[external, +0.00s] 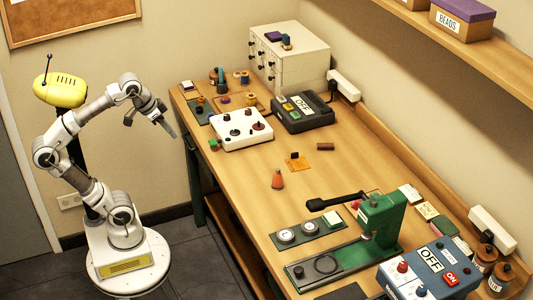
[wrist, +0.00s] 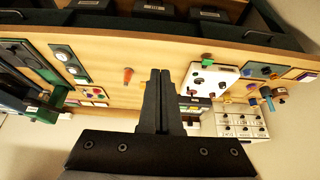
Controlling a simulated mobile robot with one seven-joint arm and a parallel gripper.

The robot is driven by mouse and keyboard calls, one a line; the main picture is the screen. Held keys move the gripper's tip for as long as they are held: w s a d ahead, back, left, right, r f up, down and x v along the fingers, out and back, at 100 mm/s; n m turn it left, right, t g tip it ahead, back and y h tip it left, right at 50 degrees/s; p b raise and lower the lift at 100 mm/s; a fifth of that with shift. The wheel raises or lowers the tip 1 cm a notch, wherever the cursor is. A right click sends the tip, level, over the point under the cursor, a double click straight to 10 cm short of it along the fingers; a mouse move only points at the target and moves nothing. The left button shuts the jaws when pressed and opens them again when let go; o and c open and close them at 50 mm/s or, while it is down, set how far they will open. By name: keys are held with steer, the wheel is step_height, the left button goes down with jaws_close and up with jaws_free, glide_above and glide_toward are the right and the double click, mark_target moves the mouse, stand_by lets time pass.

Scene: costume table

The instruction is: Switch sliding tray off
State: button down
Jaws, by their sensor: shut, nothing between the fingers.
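My gripper (external: 169,129) is shut and empty, held in the air left of the table's far end. Its two dark fingers (wrist: 158,100) lie together in the wrist view. No part is labelled as a sliding tray, so I cannot tell which it is. A blue control box (external: 430,273) at the near right has a white OFF plate, a red ON button and knobs. A black box (external: 303,112) near the cabinet shows an OFF plate with green and yellow buttons. A green press (external: 380,222) with a black lever stands on a green base. My gripper touches none of these.
A white panel with knobs (external: 233,137) lies at the table's far left, beside a drawer cabinet (external: 305,62). An orange-red cone (external: 278,180) stands mid-table. The middle of the wooden table (external: 345,180) is mostly clear.

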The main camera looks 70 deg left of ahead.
step_height(320, 180, up, 16)
steer(key=w+d+r+m+p, duration=0.25)
steer(key=w+d+p, duration=0.25)
steer(key=w+d, duration=0.45)
steer(key=w+d+r+m+p, duration=0.25)
steer(key=w+d+p, duration=0.35)
steer(key=d, duration=0.7)
steer(key=s+d+f+m+p, duration=0.2)
steer(key=s+d+p, duration=0.1)
steer(key=d, duration=0.8)
steer(key=s+d+f+m+t+h+p, duration=0.1)
steer(key=s+d+m+p, duration=0.15)
steer(key=d, duration=0.75)
steer(key=s+d+f+m+p, duration=0.2)
steer(key=s+d+p, duration=0.1)
steer(key=d, duration=0.8)
step_height(320, 180, down, 26)
steer(key=a+b, duration=0.1)
steer(key=shift+w, duration=0.2)
